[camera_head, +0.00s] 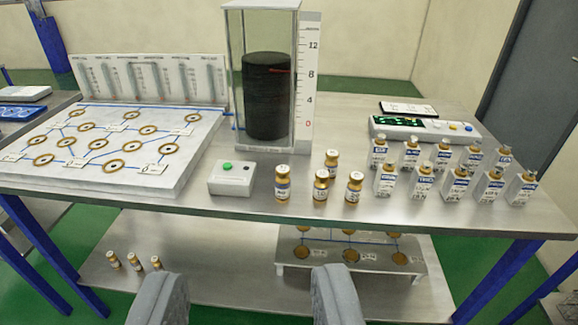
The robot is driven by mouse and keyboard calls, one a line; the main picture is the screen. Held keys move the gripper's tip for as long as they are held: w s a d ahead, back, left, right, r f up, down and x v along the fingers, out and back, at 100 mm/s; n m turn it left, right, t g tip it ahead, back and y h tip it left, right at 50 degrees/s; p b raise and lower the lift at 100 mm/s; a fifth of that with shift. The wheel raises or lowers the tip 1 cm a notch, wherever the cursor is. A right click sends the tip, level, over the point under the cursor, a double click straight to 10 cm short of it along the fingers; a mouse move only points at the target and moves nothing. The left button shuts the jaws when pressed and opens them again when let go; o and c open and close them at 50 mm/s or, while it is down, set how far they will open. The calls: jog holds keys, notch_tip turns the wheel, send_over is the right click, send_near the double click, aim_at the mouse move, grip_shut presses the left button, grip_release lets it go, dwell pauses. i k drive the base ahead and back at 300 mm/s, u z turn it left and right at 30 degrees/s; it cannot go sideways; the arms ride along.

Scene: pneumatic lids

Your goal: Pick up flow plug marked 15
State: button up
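Brass-coloured plugs with white labels (321,187) stand upright in a small group on the metal table, right of the green-button box. Three smaller brass plugs (134,262) stand on the lower shelf at the left. The markings on all the plugs are too small to read, so I cannot tell which is marked 15. My gripper (245,300) shows at the bottom edge as two grey fingers set wide apart. It is open with nothing between the fingers, and is apart from all the plugs.
A white board with brass rings (60,182) lies at the left. A glass column with a black block (267,95) stands behind the plugs. Several white blocks (421,182) and a control panel (425,132) are at the right. A holed rack (345,268) sits on the lower shelf.

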aim_at(331, 164)
jog(key=u, duration=2.6)
jog(key=i, duration=0.85)
jog(key=z, duration=3.05)
jog(key=i, duration=0.95)
